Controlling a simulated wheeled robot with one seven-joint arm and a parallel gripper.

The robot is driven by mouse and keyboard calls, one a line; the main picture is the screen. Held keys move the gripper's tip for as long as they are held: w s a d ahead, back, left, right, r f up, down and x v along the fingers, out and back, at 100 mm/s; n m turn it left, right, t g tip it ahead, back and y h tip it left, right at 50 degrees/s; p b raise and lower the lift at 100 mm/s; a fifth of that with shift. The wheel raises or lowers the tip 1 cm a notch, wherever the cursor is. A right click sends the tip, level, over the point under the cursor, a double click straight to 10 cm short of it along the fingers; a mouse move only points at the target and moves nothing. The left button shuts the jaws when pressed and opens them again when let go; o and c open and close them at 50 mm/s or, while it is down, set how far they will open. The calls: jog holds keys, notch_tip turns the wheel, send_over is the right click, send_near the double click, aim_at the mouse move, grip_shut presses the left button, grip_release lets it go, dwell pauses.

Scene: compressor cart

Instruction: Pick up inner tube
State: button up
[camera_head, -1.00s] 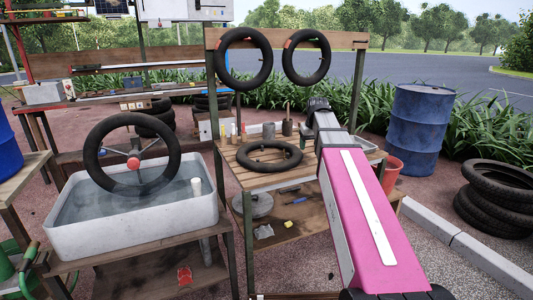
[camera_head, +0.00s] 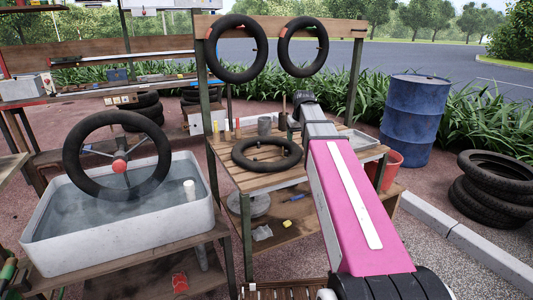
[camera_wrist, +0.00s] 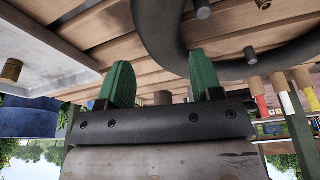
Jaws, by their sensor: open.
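A black inner tube (camera_head: 265,168) lies flat on the slatted wooden table (camera_head: 230,180) in the head view. It fills the upper right of the wrist view (camera_wrist: 160,32), with short dark stubs along it. My gripper (camera_wrist: 160,76) shows there with two green fingers spread apart and nothing between them. The fingers are close to the slats, with the right one near the tube's edge; I cannot tell if they touch.
Two more tubes hang on the rack board, left (camera_head: 211,48) and right (camera_head: 282,50). Another tube (camera_head: 75,160) stands in the water tank (camera_head: 100,240). Small upright items and a metal tray (camera_head: 358,139) share the table. A blue barrel (camera_head: 412,120) stands right.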

aim_at(295, 145)
jog(key=shift+x, duration=2.95)
jog(key=c, duration=0.6)
